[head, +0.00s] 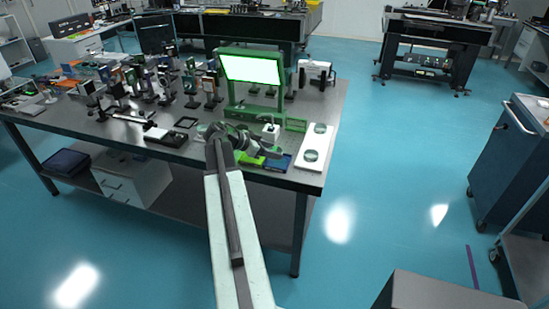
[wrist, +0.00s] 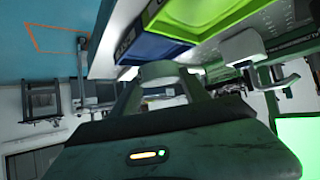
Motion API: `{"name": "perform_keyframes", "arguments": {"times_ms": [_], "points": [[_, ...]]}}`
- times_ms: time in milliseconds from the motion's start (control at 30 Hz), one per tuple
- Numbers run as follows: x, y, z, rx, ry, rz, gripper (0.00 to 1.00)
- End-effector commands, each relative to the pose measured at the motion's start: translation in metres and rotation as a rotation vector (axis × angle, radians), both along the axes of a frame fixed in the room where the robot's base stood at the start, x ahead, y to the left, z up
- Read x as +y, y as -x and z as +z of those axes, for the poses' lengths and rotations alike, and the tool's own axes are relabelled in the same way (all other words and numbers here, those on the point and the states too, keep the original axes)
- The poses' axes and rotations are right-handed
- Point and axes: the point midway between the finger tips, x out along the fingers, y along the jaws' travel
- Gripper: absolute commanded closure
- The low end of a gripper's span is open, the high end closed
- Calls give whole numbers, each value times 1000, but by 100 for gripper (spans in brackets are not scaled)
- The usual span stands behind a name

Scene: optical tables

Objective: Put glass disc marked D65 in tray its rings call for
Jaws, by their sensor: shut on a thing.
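My gripper (wrist: 162,82) is shut on a pale, round-edged piece (wrist: 160,70), which looks like a glass disc; no marking on it can be read. In the head view my gripper (head: 272,152) is over the front right part of the table, close above the trays. A bright green tray (head: 249,162) and a blue tray (head: 278,163) lie side by side at the table's front edge. The wrist view, tilted, shows the blue tray (wrist: 160,49) just beyond the held piece and the green tray (wrist: 205,17) past it. Labels on the trays are unreadable.
A white board (head: 318,140) with two round glass pieces lies right of the trays. A green-framed lit screen (head: 251,69) stands behind them, with a small white object (head: 270,131) in front. Optical mounts crowd the table's left.

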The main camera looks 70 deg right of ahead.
Motion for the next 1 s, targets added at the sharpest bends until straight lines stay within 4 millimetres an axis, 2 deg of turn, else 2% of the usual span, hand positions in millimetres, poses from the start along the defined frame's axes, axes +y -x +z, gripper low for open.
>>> {"name": "perform_keyframes", "arguments": {"times_ms": [167,200,333,567,700,733,767,1000], "points": [[-9,12,-4,1,0,-1,100],[-8,10,-19,1,1,1,100],[-8,10,-41,1,1,1,100],[-7,9,-36,1,1,1,100],[-7,9,-40,1,1,1,100],[-7,9,-40,0,0,1,41],[-7,9,-39,0,0,1,38],[-7,8,-39,0,0,2,38]]}}
